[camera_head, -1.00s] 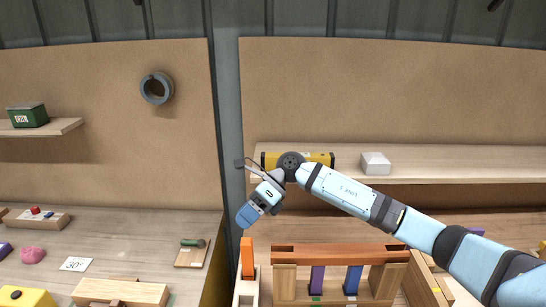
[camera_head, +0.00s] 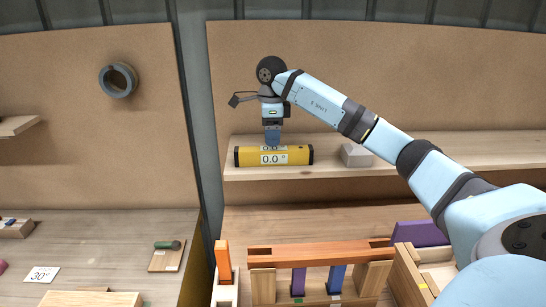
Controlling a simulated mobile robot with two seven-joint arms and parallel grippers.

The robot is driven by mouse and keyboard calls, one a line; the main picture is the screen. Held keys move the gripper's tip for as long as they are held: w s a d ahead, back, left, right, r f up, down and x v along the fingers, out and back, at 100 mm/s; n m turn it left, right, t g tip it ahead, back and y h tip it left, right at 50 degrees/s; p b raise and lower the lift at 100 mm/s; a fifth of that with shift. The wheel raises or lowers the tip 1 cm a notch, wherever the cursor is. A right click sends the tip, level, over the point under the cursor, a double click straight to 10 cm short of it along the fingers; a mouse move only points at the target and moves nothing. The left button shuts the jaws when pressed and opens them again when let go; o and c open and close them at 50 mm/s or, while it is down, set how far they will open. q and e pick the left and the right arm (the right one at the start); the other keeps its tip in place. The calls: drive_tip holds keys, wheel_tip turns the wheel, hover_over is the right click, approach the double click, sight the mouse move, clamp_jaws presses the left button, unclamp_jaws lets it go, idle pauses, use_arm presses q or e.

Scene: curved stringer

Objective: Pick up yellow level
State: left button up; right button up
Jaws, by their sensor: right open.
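The yellow level (camera_head: 295,156) lies lengthwise on the wooden shelf (camera_head: 440,150) at the right. It has black end caps and a white display reading 0.0. My right gripper (camera_head: 272,141) points straight down at the top of the level, near its middle. Its blue fingers overlap the level's upper edge in the picture, and I cannot tell whether they touch it. The gripper is open and holds nothing visible. My left gripper is not in view.
A light grey block (camera_head: 356,155) sits on the shelf just right of the level. Below are a reddish-brown beam (camera_head: 320,253) on wooden supports and an orange upright piece (camera_head: 223,261). A grey ring (camera_head: 117,80) hangs on the left panel. The shelf's right part is clear.

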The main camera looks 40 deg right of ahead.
sight(274, 148)
drive_tip(key=shift+f, duration=0.9)
drive_tip(key=shift+s+f+p, duration=0.15)
drive_tip(key=shift+f+p, duration=0.15)
drive_tip(key=shift+f, duration=0.15)
drive_tip(key=f, duration=0.2)
drive_tip(key=f+p, duration=0.1)
drive_tip(key=shift+s+f, duration=0.2)
drive_tip(key=shift+s, duration=0.1)
drive_tip(key=shift+f, duration=0.5)
drive_tip(key=c, duration=1.1)
drive_tip(key=shift+w+r, duration=0.1)
